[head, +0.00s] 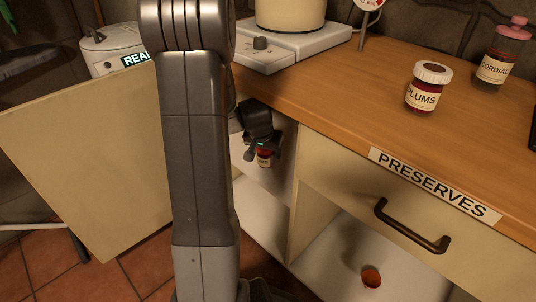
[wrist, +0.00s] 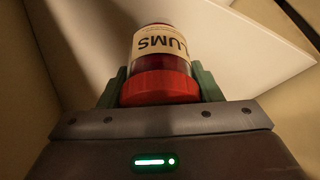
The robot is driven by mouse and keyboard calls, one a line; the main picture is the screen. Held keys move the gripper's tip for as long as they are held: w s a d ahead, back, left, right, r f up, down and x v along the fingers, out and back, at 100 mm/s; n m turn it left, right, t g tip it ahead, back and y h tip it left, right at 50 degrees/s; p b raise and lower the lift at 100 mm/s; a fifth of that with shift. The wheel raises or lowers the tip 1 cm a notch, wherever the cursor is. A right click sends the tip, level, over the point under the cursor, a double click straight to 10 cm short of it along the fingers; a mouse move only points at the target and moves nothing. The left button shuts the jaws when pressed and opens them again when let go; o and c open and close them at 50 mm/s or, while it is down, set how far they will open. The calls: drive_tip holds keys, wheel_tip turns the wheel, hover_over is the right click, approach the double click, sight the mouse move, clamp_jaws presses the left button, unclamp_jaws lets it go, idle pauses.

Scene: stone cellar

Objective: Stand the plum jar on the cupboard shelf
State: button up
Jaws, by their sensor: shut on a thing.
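A plum jar with a red lid, dark red contents and a cream label (wrist: 155,42) is between the fingers of my gripper (wrist: 158,88). The gripper is shut on it near the lid. In the head view my gripper (head: 262,148) is inside the open cupboard, with the small jar (head: 264,160) below it. A pale board of the cupboard (wrist: 235,50) lies beyond the jar in the wrist view. The white cupboard surface (head: 262,215) shows lower down in the head view. Whether the jar touches a surface, I cannot tell. My arm hides part of the cupboard.
The cupboard door (head: 90,150) stands open at left. A white-lidded plum jar (head: 424,98) and a cordial bottle (head: 494,68) stand on the wooden counter (head: 340,110). A drawer handle (head: 412,228) sticks out at right.

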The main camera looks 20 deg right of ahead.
sight(268, 155)
drive_tip(key=shift+w+d, duration=0.55)
drive_tip(key=shift+w, duration=0.05)
drive_tip(key=shift+f+b, duration=0.95)
drive_tip(key=shift+f, duration=0.75)
drive_tip(key=shift+f, duration=0.2)
drive_tip(key=o, duration=1.1)
drive_tip(key=shift+o, duration=0.2)
drive_tip(key=shift+r, duration=0.1)
